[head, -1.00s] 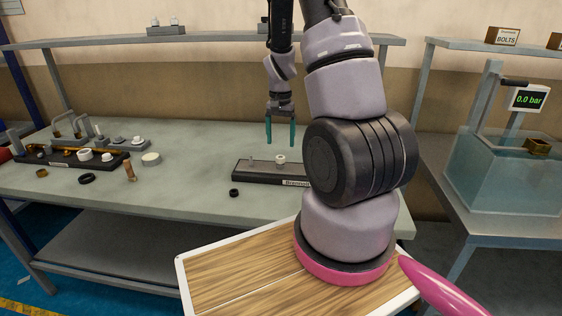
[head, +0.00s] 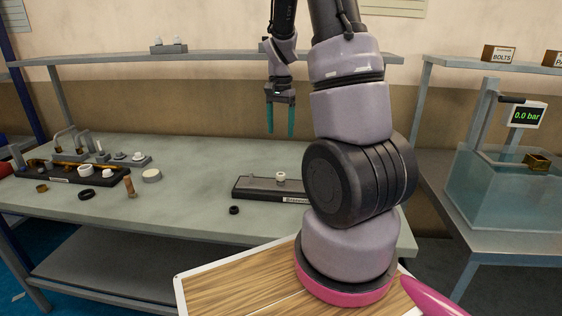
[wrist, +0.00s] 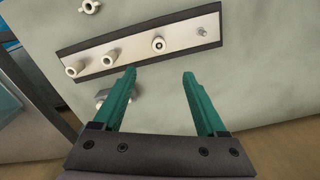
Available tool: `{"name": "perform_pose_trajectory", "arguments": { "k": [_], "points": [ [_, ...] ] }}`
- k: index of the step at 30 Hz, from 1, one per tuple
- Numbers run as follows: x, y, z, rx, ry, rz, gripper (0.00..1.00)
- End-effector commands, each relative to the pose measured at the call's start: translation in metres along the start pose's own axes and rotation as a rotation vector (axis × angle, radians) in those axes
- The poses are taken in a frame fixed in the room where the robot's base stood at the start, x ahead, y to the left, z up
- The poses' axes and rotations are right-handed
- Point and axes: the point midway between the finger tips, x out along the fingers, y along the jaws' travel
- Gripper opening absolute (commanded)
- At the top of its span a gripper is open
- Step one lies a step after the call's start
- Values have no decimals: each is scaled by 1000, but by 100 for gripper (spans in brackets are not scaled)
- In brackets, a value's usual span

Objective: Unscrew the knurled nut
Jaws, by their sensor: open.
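A black rack with a pale top plate (wrist: 133,50) lies on the bench; in the head view the rack (head: 246,188) is partly hidden by my arm. Several white round fittings stand on it in the wrist view: one with a dark centre (wrist: 158,43), a middle one (wrist: 109,57) and a left one (wrist: 74,68). A thin pin (wrist: 202,31) stands at its right end. I cannot tell which piece is the knurled nut; knurling is too small to see. My gripper (wrist: 160,76) is open and empty; in the head view it (head: 281,133) hangs above the rack, apart from it.
A white fitting (wrist: 89,6) lies beyond the rack, and another piece (wrist: 103,97) is partly hidden by my left finger. A crowded black fixture (head: 60,170) stands far left. A water tank (head: 500,195) stands right.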

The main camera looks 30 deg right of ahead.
Motion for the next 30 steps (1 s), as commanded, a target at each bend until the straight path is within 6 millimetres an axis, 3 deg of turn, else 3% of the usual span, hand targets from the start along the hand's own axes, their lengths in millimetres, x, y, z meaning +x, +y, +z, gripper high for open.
{"name": "perform_pose_trajectory", "arguments": {
  "k": [6,12,20,30],
  "points": [
    [32,-1,1,525,-4,4,74],
    [48,-1,0,857,4,2,74],
    [69,0,0,921,5,3,74],
    [129,1,0,920,4,4,74]
  ]
}}
